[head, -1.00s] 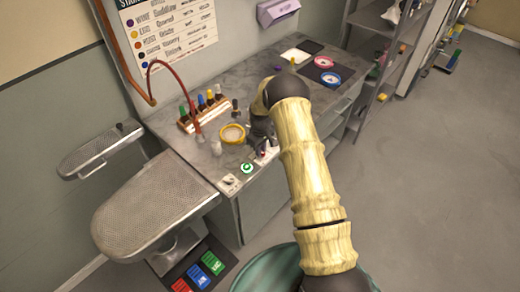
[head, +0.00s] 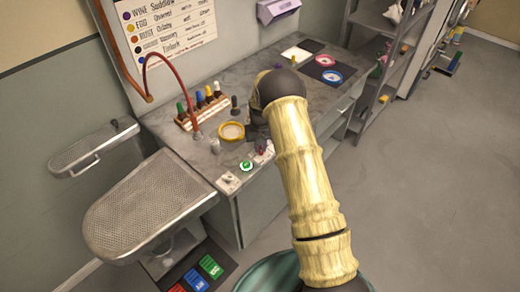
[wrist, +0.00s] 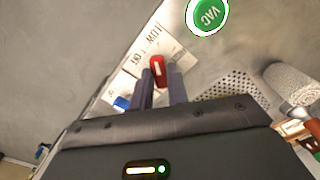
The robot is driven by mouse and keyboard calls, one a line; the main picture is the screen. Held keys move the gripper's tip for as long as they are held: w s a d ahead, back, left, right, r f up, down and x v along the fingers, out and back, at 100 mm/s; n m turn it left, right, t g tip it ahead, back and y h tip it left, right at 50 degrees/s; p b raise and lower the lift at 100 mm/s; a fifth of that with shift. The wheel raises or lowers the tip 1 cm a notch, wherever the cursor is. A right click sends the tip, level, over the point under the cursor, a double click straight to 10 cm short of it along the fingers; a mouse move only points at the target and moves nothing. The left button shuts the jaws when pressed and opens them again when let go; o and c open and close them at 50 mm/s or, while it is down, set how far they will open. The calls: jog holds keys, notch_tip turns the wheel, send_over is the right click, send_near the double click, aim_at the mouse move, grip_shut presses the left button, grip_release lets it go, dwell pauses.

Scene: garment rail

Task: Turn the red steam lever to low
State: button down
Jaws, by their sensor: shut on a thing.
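The red steam lever (wrist: 157,70) stands on a pale plate (wrist: 140,58) with printed marks, one of which reads LOW. It also shows as a small dark-red spot on the grey counter in the head view (head: 261,150). My gripper (wrist: 162,86) has its two dark fingers on either side of the lever, shut on it. In the head view my gripper is mostly hidden behind my wrist. The lever's exact setting is hard to read.
A green VAC button (wrist: 207,15) sits close to the lever plate. A yellow-rimmed dish (head: 231,131) and a wooden rack of coloured bottles (head: 202,107) stand behind on the counter. A perforated ironing board (head: 150,205) is at left. Open floor lies at right.

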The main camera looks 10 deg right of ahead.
aim_at(260, 149)
jog(key=shift+m, duration=0.7)
jog(key=c, duration=1.4)
grip_release()
jog(key=shift+o, duration=0.2)
notch_tip(260, 149, up, 17)
jog(key=b, duration=0.3)
jog(key=shift+r+b, duration=0.2)
jog(key=shift+b, duration=0.1)
